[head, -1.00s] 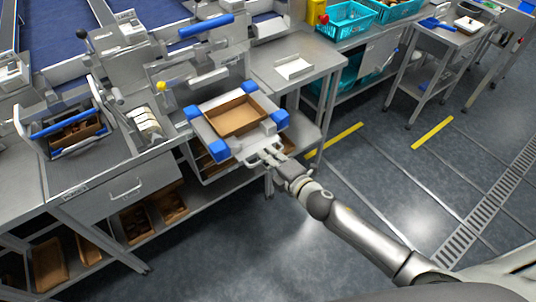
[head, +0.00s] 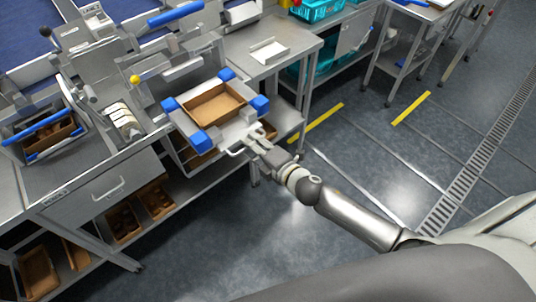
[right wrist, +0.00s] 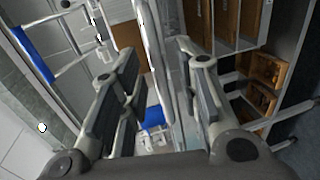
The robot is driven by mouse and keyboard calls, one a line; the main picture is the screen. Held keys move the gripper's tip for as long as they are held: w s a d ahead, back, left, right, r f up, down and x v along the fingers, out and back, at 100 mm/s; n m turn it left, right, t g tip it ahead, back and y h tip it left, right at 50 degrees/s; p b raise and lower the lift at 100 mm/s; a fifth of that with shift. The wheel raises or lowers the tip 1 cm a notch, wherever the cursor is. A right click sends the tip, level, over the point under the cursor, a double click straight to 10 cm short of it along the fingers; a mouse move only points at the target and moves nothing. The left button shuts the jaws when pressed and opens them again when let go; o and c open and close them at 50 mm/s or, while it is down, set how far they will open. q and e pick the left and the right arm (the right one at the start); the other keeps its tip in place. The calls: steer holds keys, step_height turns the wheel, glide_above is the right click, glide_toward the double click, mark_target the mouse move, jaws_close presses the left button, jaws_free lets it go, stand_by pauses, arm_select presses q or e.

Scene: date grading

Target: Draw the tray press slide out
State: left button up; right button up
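The tray press slide (head: 236,136) is a pale plate with blue corner blocks and a metal loop handle (head: 236,152) at its front. It sticks out from the bench front. A brown tray (head: 213,104) lies between the blue blocks. My right gripper (head: 255,138) is at the right part of the handle. In the right wrist view, the two fingers of my right gripper (right wrist: 158,75) stand apart, with metal bars showing in the gap. Whether a finger touches the handle is hard to tell. My left gripper is not in view.
The press's blue lever (head: 175,13) stands behind the slide. A closed drawer (head: 105,190) is to the left, above a shelf with brown trays (head: 122,224). A side table (head: 272,50) stands to the right. The floor (head: 340,150) ahead of the bench is clear.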

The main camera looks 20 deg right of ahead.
steer(key=v, duration=1)
steer(key=shift+s, duration=0.25)
steer(key=shift+d, duration=0.1)
steer(key=s+d+f+m+g+h, duration=0.2)
steer(key=s+d+f+m, duration=0.15)
steer(key=f, duration=0.65)
steer(key=s+d+f+m+g+h, duration=0.1)
steer(key=s+d+f+m+g, duration=0.2)
steer(key=f, duration=0.8)
steer(key=s+d+f+m+g+h, duration=0.1)
steer(key=s+d+f+m+h, duration=0.3)
steer(key=f, duration=0.6)
steer(key=s+a+f+m+g, duration=0.1)
steer(key=s+f+m+g, duration=0.1)
steer(key=s+f, duration=0.3)
steer(key=s+a+f+m+g+y, duration=0.1)
steer(key=s+a+f+m+g, duration=0.1)
steer(key=s, duration=1)
steer(key=s+a+f+m+g, duration=0.2)
steer(key=s+f+m, duration=0.3)
steer(key=s+f, duration=0.3)
steer(key=shift+s+g+y, duration=0.3)
steer(key=shift+s+g, duration=0.4)
steer(key=shift+g, duration=0.1)
